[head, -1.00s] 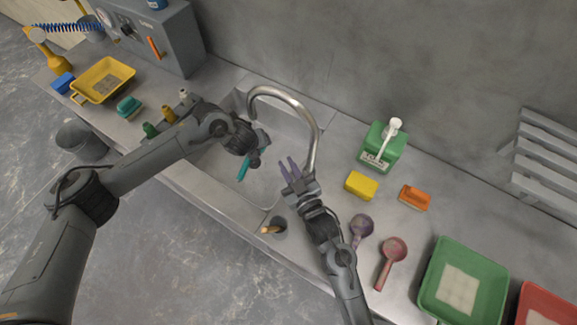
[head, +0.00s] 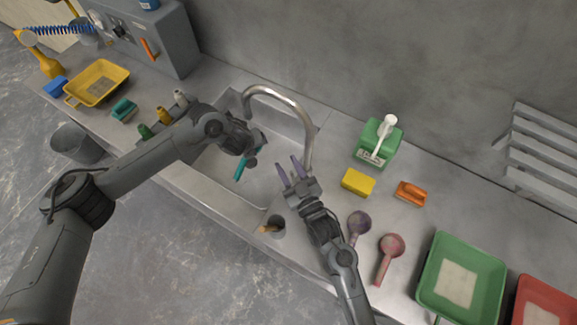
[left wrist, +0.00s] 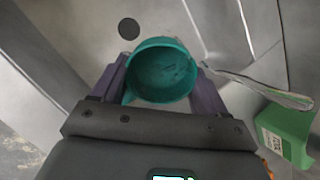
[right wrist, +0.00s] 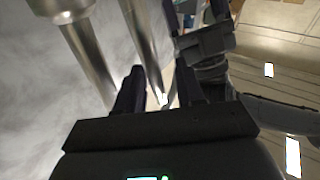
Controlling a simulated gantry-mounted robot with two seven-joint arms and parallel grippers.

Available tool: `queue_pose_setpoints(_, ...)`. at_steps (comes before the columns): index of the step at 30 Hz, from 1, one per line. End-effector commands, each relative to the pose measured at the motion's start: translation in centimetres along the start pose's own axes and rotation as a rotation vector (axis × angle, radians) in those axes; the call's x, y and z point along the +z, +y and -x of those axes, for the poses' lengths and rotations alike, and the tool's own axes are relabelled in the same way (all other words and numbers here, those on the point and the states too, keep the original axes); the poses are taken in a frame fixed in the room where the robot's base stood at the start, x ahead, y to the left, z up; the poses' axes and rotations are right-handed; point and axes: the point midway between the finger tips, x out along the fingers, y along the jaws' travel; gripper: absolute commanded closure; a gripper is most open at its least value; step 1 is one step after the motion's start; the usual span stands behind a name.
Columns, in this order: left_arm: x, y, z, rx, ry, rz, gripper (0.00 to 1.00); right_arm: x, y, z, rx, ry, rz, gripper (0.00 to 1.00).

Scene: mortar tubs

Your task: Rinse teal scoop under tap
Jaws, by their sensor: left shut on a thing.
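The teal scoop (head: 240,171) is held by my left gripper (head: 251,153) over the sink, with its handle pointing down-left in the head view. In the left wrist view the scoop's round bowl (left wrist: 163,72) lies between the fingers, open side to the camera, with small dark specks inside. The curved metal tap (head: 290,100) arches over the sink (head: 215,165), and its spout also shows in the left wrist view (left wrist: 265,88). No water is clearly visible. My right gripper (head: 288,167) is open and empty beside the tap's base; it also shows in the right wrist view (right wrist: 160,85).
A yellow tub (head: 98,82) stands far left. The sink's drain (left wrist: 129,29) is uncovered.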

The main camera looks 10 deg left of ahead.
Motion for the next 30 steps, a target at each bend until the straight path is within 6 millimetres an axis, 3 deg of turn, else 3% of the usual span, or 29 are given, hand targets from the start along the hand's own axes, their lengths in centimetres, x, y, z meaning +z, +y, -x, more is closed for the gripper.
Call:
queue_pose_setpoints(11, 0.0, 0.0, 0.0, -0.001, 0.000, 0.000, 0.60, 0.0, 0.0, 0.9, 0.000, -0.001, 0.000, 0.62)
queue_pose_setpoints(30, 0.0, 0.0, 0.0, 0.000, -0.001, 0.000, 0.60, 0.1, 0.0, 10.8, -0.001, -0.001, 0.001, 0.62)
